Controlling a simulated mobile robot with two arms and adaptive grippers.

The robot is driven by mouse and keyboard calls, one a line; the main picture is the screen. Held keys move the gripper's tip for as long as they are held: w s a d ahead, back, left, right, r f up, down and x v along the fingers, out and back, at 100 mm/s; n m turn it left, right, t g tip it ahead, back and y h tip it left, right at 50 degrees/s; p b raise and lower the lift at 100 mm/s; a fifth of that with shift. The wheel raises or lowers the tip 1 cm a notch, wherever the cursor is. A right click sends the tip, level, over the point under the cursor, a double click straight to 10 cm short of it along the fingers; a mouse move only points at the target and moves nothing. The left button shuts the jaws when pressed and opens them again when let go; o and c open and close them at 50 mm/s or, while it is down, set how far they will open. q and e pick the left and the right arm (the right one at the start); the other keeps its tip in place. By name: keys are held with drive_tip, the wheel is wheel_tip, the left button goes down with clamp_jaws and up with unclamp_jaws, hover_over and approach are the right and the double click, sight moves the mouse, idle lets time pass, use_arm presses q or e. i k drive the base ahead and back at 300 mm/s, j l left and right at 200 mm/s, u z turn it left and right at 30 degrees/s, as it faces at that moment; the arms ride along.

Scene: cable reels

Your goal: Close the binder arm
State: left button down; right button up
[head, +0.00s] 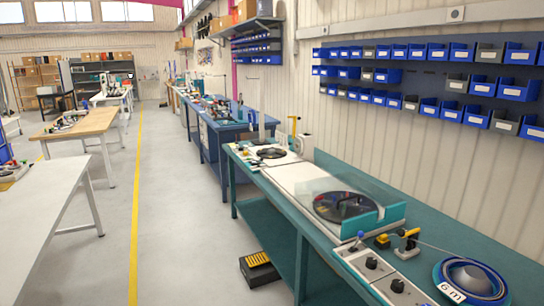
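A small stand with a yellow top (408,234) is on the near part of the green workbench. A thin grey rod (440,247) reaches from it to the right, towards a blue reel (446,268) labelled "6 m". This may be the binder arm, but I cannot tell for sure, nor whether it is open or closed. A smaller yellow and dark piece (382,241) is just left of the stand. Neither of my grippers is in view.
The green workbench (272,205) runs along the right wall. A clear cover (345,185) stands over a dark disc. A control panel (372,264) with black knobs is at the bench's front edge. Blue bins (515,90) hang above. The aisle floor is clear beside a black box (260,270).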

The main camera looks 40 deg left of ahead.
sight(295, 120)
drive_tip(key=u, duration=1.4)
drive_tip(key=i+j+u, duration=0.35)
drive_tip(key=i, duration=0.25)
drive_tip(key=i+j+u, duration=0.4)
drive_tip(key=i, duration=0.2)
drive_tip(key=i+u, duration=0.35)
drive_tip(key=i, duration=2.65)
drive_tip(key=i+j+z, duration=0.1)
drive_tip(key=i+z, duration=0.25)
drive_tip(key=i+j+z, duration=0.25)
drive_tip(key=i+z, duration=0.15)
drive_tip(key=i, duration=0.2)
drive_tip(key=i+j+z, duration=0.35)
drive_tip(key=i, duration=0.05)
